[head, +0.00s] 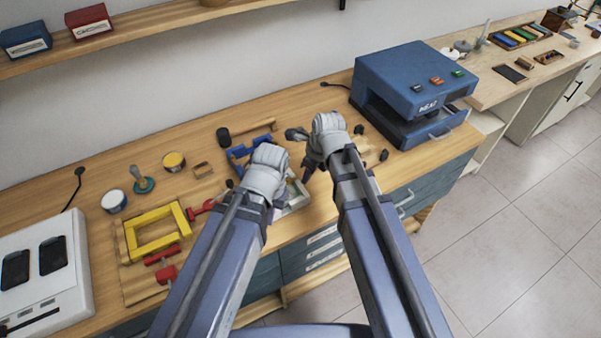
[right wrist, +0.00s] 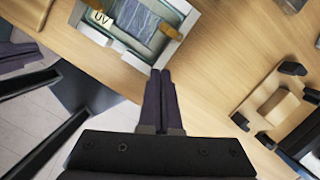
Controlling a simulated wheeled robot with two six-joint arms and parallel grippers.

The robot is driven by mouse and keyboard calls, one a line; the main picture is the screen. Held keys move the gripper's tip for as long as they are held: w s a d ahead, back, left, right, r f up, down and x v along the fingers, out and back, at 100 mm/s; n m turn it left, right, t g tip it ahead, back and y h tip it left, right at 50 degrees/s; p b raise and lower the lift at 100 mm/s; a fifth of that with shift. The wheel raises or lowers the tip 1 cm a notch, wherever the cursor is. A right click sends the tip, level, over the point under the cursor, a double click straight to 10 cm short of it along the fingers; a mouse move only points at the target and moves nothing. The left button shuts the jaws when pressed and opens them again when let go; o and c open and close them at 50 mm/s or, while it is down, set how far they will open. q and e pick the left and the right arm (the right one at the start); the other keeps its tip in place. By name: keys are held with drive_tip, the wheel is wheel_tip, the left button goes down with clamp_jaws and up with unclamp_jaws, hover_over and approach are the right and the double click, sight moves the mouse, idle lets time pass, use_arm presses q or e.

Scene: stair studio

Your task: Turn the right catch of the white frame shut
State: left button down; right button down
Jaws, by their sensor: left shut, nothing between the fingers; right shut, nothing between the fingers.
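The white frame (head: 298,198) lies on the wooden bench, mostly hidden behind my left gripper in the head view. In the right wrist view the white frame (right wrist: 142,52) holds a glassy panel with a "UV" label. A brown catch (right wrist: 168,30) sits on its right edge, and another brown catch (right wrist: 99,4) shows at the top edge of the picture. My right gripper (head: 311,168) is shut and empty. Its fingertips (right wrist: 160,72) are just beside the frame's near corner; I cannot tell whether they touch. My left gripper (head: 279,199) is shut, over the frame.
A blue frame (head: 238,152) lies behind the white one. A yellow frame (head: 142,219) and red clamps (head: 166,274) lie to the left. A blue press (head: 405,85) stands at the back right. A wooden block with dark knobs (right wrist: 278,106) lies to the gripper's right.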

use_arm(q)
wheel_tip(320, 180, up, 6)
drive_tip(key=p, duration=0.5)
drive_tip(key=shift+r, duration=0.25)
